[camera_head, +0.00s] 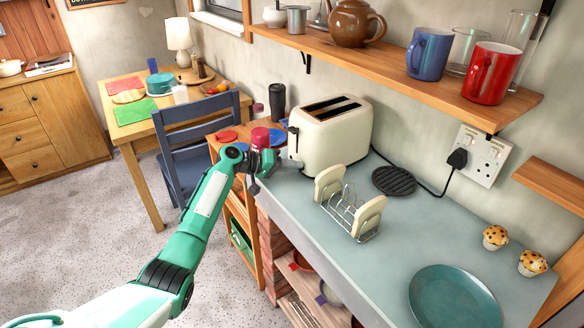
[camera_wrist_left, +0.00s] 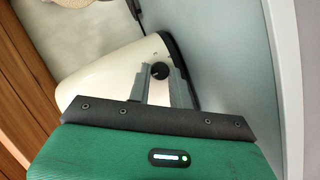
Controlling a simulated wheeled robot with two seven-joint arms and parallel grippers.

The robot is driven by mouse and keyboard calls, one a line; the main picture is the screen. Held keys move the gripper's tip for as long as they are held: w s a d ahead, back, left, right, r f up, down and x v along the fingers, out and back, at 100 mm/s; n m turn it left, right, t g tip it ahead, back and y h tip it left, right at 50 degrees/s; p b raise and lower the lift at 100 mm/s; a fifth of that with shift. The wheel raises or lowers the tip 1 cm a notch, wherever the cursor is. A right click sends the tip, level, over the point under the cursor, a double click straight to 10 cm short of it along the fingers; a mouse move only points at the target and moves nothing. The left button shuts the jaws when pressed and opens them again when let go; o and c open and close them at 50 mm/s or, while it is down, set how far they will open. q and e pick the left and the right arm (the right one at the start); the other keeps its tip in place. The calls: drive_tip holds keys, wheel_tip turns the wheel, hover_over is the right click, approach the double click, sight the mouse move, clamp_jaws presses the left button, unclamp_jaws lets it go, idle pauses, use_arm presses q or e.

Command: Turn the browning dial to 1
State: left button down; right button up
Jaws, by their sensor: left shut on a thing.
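The cream toaster (camera_head: 330,138) stands on the grey-blue counter, with two dark slots on top. It also shows in the wrist view (camera_wrist_left: 95,82). The black browning dial (camera_wrist_left: 159,71) is on its end face. My left gripper (camera_head: 282,160) is at the near-left end of the toaster and hides the dial from the head view. In the wrist view my left gripper (camera_wrist_left: 160,76) has its grey fingers on both sides of the dial, shut on it. The dial's setting cannot be read. My right gripper is not in view.
A toast rack (camera_head: 350,212) with two bread slices stands in front of the toaster. A black trivet (camera_head: 394,181), a teal plate (camera_head: 453,298) and two muffins lie further right. A wooden shelf (camera_head: 400,75) with mugs and a teapot hangs above.

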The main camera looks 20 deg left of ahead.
use_arm(q)
drive_tip(key=c, duration=1.3)
unclamp_jaws()
drive_tip(key=shift+s+a, duration=0.1)
drive_tip(key=shift+a, duration=0.15)
drive_tip(key=b+v, duration=0.1)
drive_tip(key=v, duration=0.5)
drive_tip(key=shift+s+a+b, duration=0.1)
drive_tip(key=shift+a+b, duration=0.15)
drive_tip(key=shift+b, duration=0.05)
drive_tip(key=v, duration=0.3)
drive_tip(key=b+v, duration=0.1)
drive_tip(key=v, duration=0.2)
drive_tip(key=shift+s+a+r, duration=0.2)
drive_tip(key=shift+r, duration=0.1)
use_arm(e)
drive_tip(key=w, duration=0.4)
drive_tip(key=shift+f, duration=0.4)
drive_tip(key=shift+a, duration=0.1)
